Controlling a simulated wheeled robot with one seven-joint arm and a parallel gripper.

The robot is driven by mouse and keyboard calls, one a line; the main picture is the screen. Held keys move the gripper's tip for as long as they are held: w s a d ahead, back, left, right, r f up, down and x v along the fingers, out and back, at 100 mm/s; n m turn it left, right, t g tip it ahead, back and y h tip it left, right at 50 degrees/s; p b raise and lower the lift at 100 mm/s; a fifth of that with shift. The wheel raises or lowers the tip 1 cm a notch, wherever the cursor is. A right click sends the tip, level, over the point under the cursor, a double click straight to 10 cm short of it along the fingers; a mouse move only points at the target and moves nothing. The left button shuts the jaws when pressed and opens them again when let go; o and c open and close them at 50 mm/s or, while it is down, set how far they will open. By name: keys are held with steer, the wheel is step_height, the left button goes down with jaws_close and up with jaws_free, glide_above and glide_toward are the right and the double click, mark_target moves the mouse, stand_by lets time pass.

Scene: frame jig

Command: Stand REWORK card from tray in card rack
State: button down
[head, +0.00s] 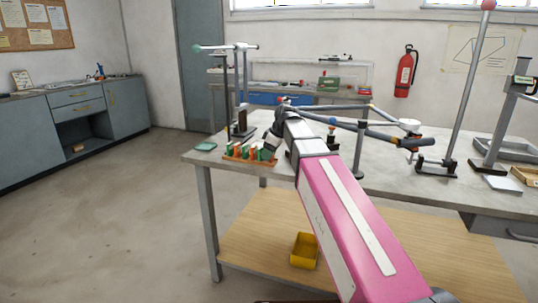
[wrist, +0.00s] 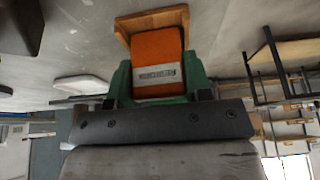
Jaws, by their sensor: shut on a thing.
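My gripper (head: 267,153) is at the left end of the workbench, at the right part of a low orange-brown rack (head: 236,158) with several green and orange upright pieces. In the wrist view my gripper (wrist: 158,82) is shut on an orange card (wrist: 157,48) with a pale label whose letters I cannot read surely. Green parts flank the card on both sides. A wooden piece (wrist: 139,22) lies just beyond the card. I cannot tell whether the card touches it. The card's lower end is hidden in the head view.
A green flat item (head: 206,146) lies left of the rack. A dark upright stand (head: 241,125) is close behind it. Rods (head: 365,130) on stands lie across the bench to the right of my gripper. A yellow bin (head: 304,250) sits on the lower shelf.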

steer(key=c, duration=0.5)
jaws_free()
steer(key=shift+f, duration=0.3)
steer(key=shift+r, duration=0.2)
steer(key=v, duration=1.1)
steer(key=shift+d+r, duration=0.1)
steer(key=shift+r, duration=0.3)
